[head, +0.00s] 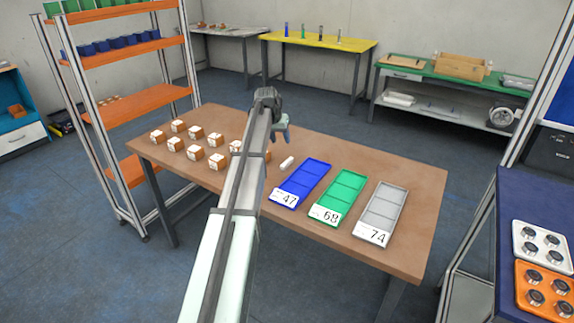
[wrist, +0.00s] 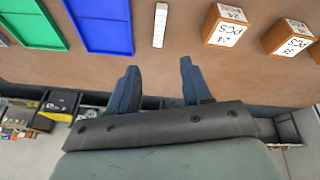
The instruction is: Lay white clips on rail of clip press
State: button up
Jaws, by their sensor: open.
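No white clips, rail or clip press can be made out in either view. A small white bar (head: 287,162) lies on the brown table (head: 410,180), left of the blue tray. In the wrist view the white bar (wrist: 160,25) has faint marks along it and lies beyond the fingertips, between the blue tray and the boxes. My gripper (head: 283,124) is over the table's far edge. In the wrist view my gripper (wrist: 156,68) is open and empty, its two dark blue fingers apart and not touching the bar.
A blue tray (head: 301,183) marked 47, a green tray (head: 341,194) marked 68 and a grey tray (head: 382,209) marked 74 stand on the table's right half. Several labelled brown boxes (head: 216,160) fill the left. An orange shelf rack (head: 149,103) stands close by at left.

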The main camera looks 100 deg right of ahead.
aim_at(288, 160)
jog(key=shift+s+d+f+m, duration=0.55)
jog(key=shift+s+d+f, duration=0.1)
jog(key=shift+f, duration=1.5)
jog(key=shift+s+d+f+m, duration=0.5)
jog(key=shift+s+f+m, duration=0.15)
jog(key=shift+f, duration=1.45)
jog(key=shift+s+d+f+m, duration=0.5)
jog(key=shift+s+d+f, duration=0.15)
jog(key=shift+f, duration=1.5)
jog(key=shift+c, duration=0.2)
grip_shut()
